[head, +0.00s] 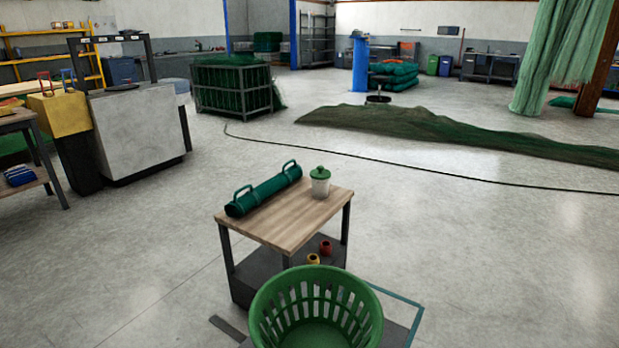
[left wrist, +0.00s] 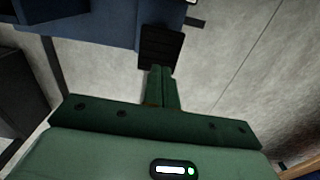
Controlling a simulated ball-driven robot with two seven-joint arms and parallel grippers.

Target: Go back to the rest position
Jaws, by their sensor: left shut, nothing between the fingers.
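My left gripper (left wrist: 161,72) shows in the left wrist view, with its two green fingers together in the middle of the picture. It is shut and empty. Grey concrete floor (left wrist: 225,65) lies beyond the fingers. Neither gripper shows in the head view, and my right gripper is in no view.
A wood-topped cart (head: 292,228) stands ahead, carrying a green tube with handles (head: 264,189) and a green-lidded jar (head: 320,182). A green basket (head: 271,300) is close in front. A grey-and-yellow machine (head: 138,130) stands at left. Open floor (head: 480,250) lies right.

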